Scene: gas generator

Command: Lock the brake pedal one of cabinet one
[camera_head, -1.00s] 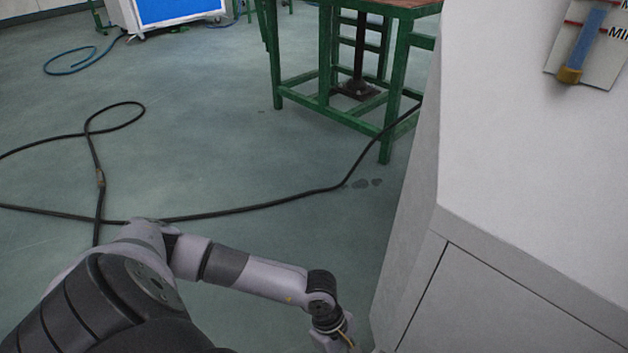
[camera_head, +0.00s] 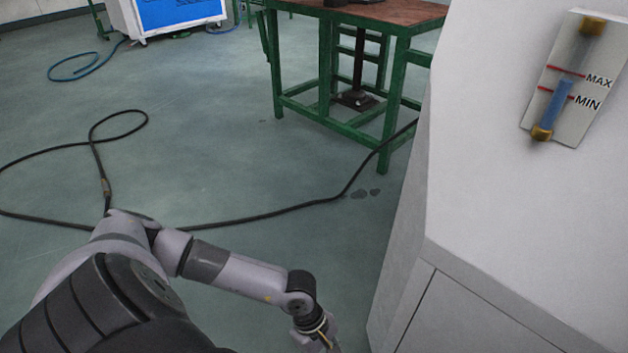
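A white cabinet (camera_head: 500,200) fills the right side of the head view. A level gauge (camera_head: 566,80) with red MAX and MIN marks and a blue column is on its upper face. I cannot tell whether this is cabinet one. No brake pedal shows in view. My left arm reaches in from the lower left, its wrist close to the cabinet's lower left edge. The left gripper is cut off by the bottom of the picture, so its fingers do not show. My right gripper is not in view.
A green metal table (camera_head: 330,105) with a brown top stands at the back. A black cable (camera_head: 270,215) loops across the floor. A white and blue machine (camera_head: 170,15) and a blue hose (camera_head: 75,70) are at the far left. The floor between is mostly open.

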